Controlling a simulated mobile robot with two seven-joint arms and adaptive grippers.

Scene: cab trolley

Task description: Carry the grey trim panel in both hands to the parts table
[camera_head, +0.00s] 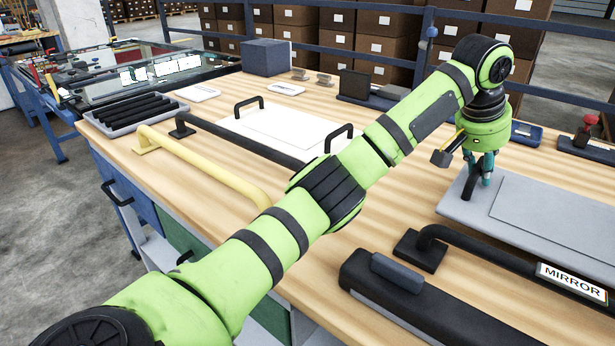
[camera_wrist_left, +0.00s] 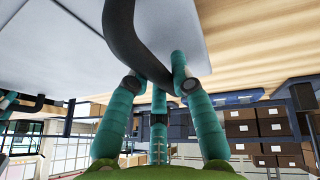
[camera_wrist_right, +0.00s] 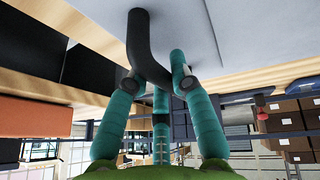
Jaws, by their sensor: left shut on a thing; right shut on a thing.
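The grey trim panel (camera_head: 570,217) is flat and level at the right of the wooden bench, and its right part runs out of the head view. I cannot tell whether it touches the bench top. My left gripper (camera_head: 480,172) points down and is shut on the black handle (camera_head: 469,186) at the panel's left end. The left wrist view shows the left fingers (camera_wrist_left: 160,82) around this curved handle. My right gripper (camera_wrist_right: 160,82) shows only in its wrist view, shut on another black handle (camera_wrist_right: 137,40) of the panel.
A black part labelled MIRROR (camera_head: 480,252) lies close in front of the panel. A white panel with black handles (camera_head: 285,128), a yellow grab bar (camera_head: 210,165) and a blue box (camera_head: 267,57) are on the bench (camera_head: 345,240). Shelved cartons (camera_head: 385,35) stand behind a blue rail.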

